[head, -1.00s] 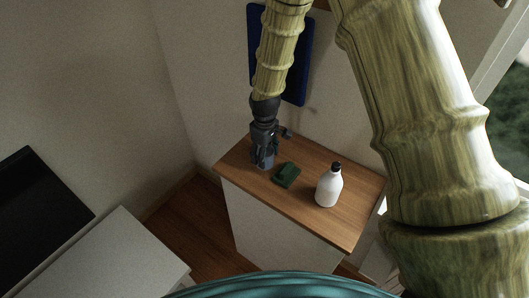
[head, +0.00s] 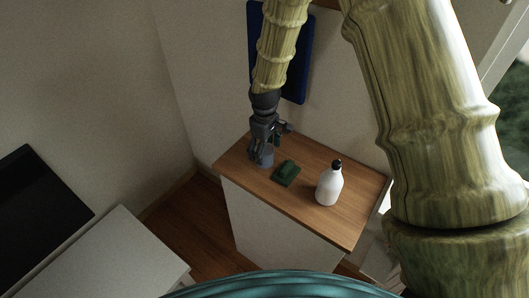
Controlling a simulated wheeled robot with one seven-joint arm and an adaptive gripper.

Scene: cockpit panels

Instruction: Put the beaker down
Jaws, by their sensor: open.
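The beaker (head: 267,158) is a small bluish-grey vessel standing on the wooden top of the cabinet (head: 312,222), near its back left part. My gripper (head: 259,155) points down at the beaker, with its fingers open around or beside it. The fingers cover part of the beaker, and I cannot tell whether they touch it.
A dark green sponge-like block (head: 286,173) lies just right of the beaker. A white bottle with a black cap (head: 329,185) stands further right. A blue panel (head: 295,60) hangs on the wall behind. The front left of the top is clear.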

